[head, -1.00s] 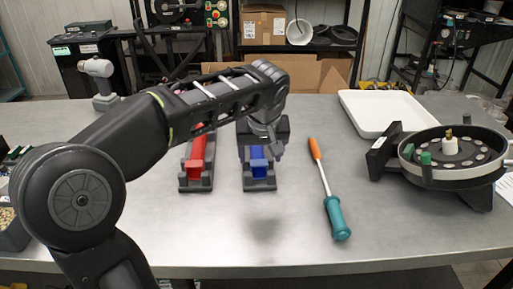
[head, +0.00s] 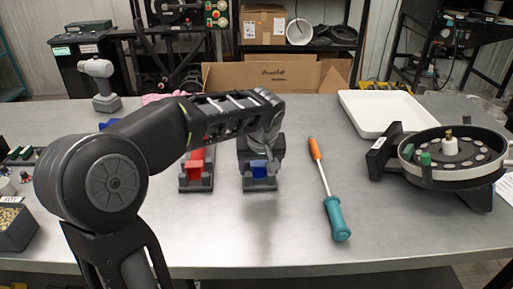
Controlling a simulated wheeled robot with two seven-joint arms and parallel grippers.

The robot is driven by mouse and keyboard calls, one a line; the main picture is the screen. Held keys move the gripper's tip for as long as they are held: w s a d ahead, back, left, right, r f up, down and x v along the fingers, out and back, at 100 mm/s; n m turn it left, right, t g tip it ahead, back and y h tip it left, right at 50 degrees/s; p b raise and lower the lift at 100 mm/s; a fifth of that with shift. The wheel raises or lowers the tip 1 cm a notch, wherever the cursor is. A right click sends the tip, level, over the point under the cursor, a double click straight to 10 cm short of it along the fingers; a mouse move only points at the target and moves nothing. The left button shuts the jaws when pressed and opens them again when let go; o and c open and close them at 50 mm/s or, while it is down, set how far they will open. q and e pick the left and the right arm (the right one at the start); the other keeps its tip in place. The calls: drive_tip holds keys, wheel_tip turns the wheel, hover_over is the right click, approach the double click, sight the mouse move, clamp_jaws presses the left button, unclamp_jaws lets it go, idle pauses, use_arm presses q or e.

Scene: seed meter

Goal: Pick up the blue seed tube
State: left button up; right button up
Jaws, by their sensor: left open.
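The blue seed tube (head: 259,172) lies in a dark grey cradle (head: 260,186) near the middle of the table. Only its near end shows, because my left gripper hides the rest. My left gripper (head: 261,158) is open and low over the blue tube, pointing down, with its fingers around or just above it. I cannot tell whether the fingers touch the tube. My right gripper is not in view.
A red tube (head: 196,170) sits in a similar cradle to the left, partly behind my arm. A screwdriver with a teal handle (head: 336,218) lies to the right. The seed meter (head: 455,160) and a white tray (head: 385,112) are farther right. The front middle of the table is clear.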

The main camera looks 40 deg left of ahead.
use_arm(q)
drive_tip(key=shift+c, duration=0.2)
idle(0.3)
drive_tip(key=c, duration=1.5)
drive_tip(key=shift+o, duration=0.2)
drive_tip(key=shift+r, duration=0.15)
wheel_tip(320, 180, up, 10)
drive_tip(key=shift+f+p, duration=0.1)
drive_tip(key=shift+p, duration=0.25)
